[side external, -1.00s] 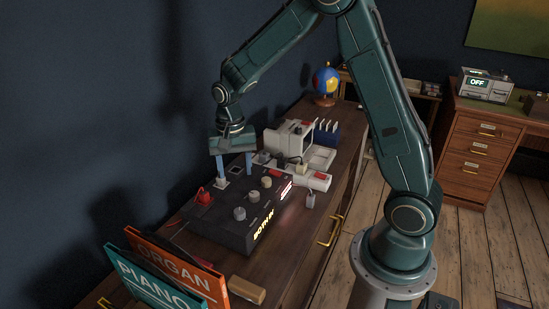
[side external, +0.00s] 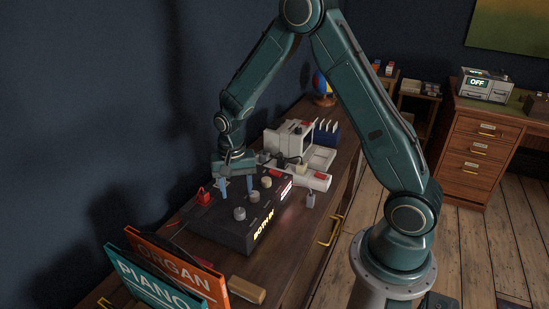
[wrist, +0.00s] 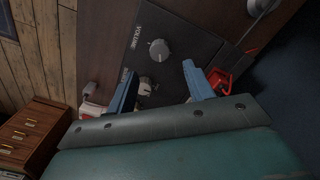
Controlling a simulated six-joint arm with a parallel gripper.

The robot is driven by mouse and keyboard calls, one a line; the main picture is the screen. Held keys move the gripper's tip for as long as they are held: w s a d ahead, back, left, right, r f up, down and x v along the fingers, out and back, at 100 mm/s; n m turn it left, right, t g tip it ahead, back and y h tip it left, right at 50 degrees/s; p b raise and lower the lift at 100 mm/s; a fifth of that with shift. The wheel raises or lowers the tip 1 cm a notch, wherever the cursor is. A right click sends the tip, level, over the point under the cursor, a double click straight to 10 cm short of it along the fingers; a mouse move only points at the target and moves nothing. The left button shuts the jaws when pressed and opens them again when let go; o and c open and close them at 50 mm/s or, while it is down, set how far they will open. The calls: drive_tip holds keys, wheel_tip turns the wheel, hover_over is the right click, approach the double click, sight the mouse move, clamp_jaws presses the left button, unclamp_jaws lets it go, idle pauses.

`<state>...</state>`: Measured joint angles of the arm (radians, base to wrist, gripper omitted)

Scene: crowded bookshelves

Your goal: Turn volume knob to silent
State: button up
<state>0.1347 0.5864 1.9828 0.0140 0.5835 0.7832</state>
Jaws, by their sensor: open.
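The dark control box (side external: 215,232) sits on the wooden cabinet top, with a row of round knobs on its upper face. The grey volume knob (wrist: 158,48) is beside the "VOLUME" lettering in the wrist view. I take it as the grey knob (side external: 240,213) at the near end of the row in the side view. My gripper (side external: 237,195) points down over the box, fingers apart and empty. In the wrist view the volume knob lies just beyond the fingertips (wrist: 158,68), not between them. A second knob (wrist: 146,85) is partly hidden near the left finger.
A red part (side external: 203,195) stands at the box's wall side, close to the right finger in the wrist view. White devices (side external: 318,180) stand behind the box. A dark wall runs along the left.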

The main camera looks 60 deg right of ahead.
sight(239, 211)
drive_tip(key=shift+f, duration=3.85)
drive_tip(key=c, duration=1)
